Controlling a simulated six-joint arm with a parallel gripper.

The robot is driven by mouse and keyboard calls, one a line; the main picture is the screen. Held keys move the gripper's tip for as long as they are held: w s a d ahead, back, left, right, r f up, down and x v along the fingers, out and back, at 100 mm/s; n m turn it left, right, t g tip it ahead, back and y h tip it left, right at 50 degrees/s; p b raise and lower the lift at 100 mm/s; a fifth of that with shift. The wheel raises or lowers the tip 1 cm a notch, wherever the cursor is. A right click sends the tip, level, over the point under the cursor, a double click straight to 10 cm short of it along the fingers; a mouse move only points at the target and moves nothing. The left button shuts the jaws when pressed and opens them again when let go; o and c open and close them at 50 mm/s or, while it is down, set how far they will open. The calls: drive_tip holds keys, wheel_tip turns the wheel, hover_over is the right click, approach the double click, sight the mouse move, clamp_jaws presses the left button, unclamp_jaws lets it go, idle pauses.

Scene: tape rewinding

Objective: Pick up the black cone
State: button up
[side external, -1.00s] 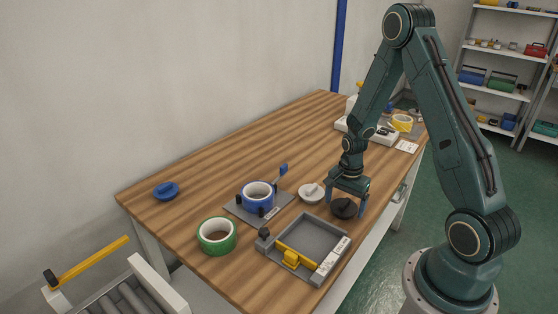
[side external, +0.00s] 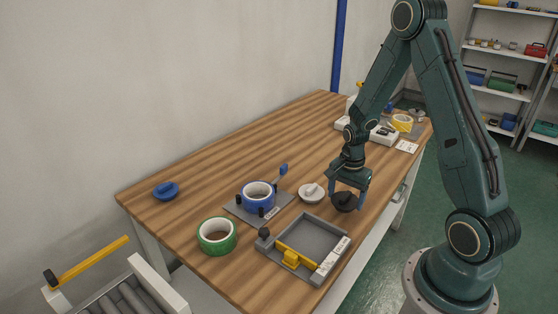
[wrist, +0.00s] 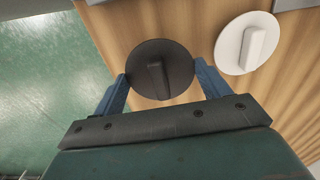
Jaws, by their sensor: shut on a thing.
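The black cone (side external: 344,202) is a round dark disc with a raised bar across its top. It is at the right front of the wooden table, beside the white cone (side external: 311,193). My gripper (side external: 347,200) points down over it and is shut on it. In the wrist view my gripper (wrist: 162,74) has one blue finger on each side of the black cone (wrist: 157,72), touching its rim. The cone seems held slightly above the table; its underside is hidden.
A grey tray (side external: 325,229) with a yellow clamp lies in front of the cone. A blue tape roll (side external: 257,194) sits on a grey plate to the left, with a green roll (side external: 217,236) nearby. A blue disc (side external: 166,190) lies far left.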

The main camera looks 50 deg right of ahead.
sight(345, 195)
wheel_tip(345, 195, up, 17)
drive_tip(key=shift+r, duration=0.2)
idle(0.3)
drive_tip(key=shift+w, duration=0.1)
idle(0.5)
drive_tip(key=w+a+f+n, duration=0.2)
drive_tip(key=w+a+f, duration=0.2)
drive_tip(key=w, duration=0.7)
drive_tip(key=w+a+f+n, duration=0.2)
drive_tip(key=w+a+f, duration=0.2)
drive_tip(key=w+a, duration=0.4)
drive_tip(key=w, duration=0.3)
drive_tip(key=shift+w+a+n, duration=0.3)
drive_tip(key=shift+w, duration=0.1)
drive_tip(key=shift+f, duration=0.15)
drive_tip(key=shift+f, duration=1.3)
drive_tip(key=shift+f, duration=0.1)
